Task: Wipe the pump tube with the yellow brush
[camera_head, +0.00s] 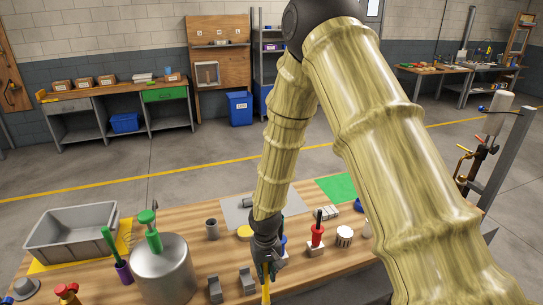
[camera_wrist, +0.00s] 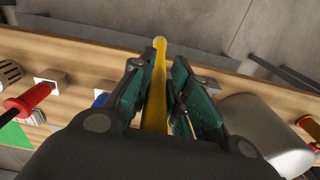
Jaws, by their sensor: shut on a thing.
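My gripper (camera_head: 268,268) is shut on the yellow brush and holds it above the front of the wooden bench. The brush's yellow handle (camera_wrist: 157,85) runs between the two green-padded fingers in the wrist view. In the head view, a short yellow length of it (camera_head: 266,292) shows below the fingers; its bristles cannot be made out. A silver tank (camera_head: 165,272) stands on the bench left of my gripper, with a green-handled pump part (camera_head: 152,238) upright on top. I cannot tell for certain which part is the pump tube. The brush is apart from the tank.
A grey bin (camera_head: 75,238) and a green tool in a purple holder (camera_head: 123,271) stand left of the tank. Grey blocks (camera_head: 248,281) stand between tank and gripper. A red-handled tool (camera_head: 317,235) stands to the right. The bench's right front is clear.

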